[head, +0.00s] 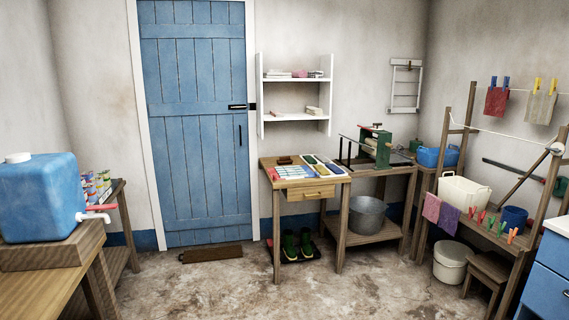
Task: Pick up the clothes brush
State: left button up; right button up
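A small dark brown block-like object (285,160), which looks like the clothes brush, lies at the back left of the wooden table (266,165) near the wall. It is small in the head view, so I cannot make out its bristles. Neither of my grippers is in view.
A wall shelf (293,117) hangs above. Boots (298,243) stand on a mat below. A blue water container (38,196) stands left; the middle floor is clear.

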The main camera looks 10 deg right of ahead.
aim_at(283, 160)
jog(key=i+u, duration=0.2)
jog(key=i, duration=2.9)
